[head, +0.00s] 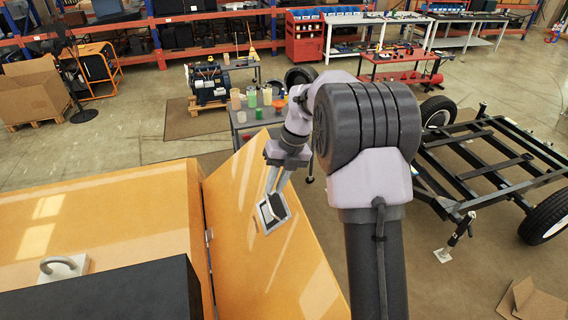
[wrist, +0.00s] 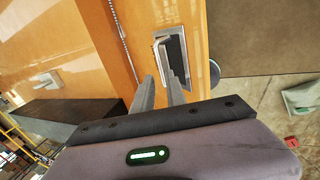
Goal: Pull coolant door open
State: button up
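The coolant door (head: 248,195) is an orange panel hinged to the orange cabinet (head: 120,205) on the left. It stands swung out at an angle from the cabinet. A dark recessed latch with a light metal frame (head: 287,213) is on its face. In the wrist view, the door (wrist: 118,15) and latch frame (wrist: 184,40) lie just beyond my fingers. My gripper (head: 273,190) reaches down to the latch. Its two fingers are apart in the wrist view (wrist: 164,84), with tips at the latch's near end. I cannot tell whether they touch the latch.
A dark box-like block (head: 110,292) stands before the cabinet at lower left, near a grey ring handle (head: 58,265). A black wheeled trailer frame (head: 480,165) is at right. A small table with coloured cups (head: 250,115) stands behind the door.

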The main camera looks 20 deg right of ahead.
jog(key=v, duration=0.9)
jog(key=shift+d+r, duration=0.15)
jog(key=shift+r, duration=0.2)
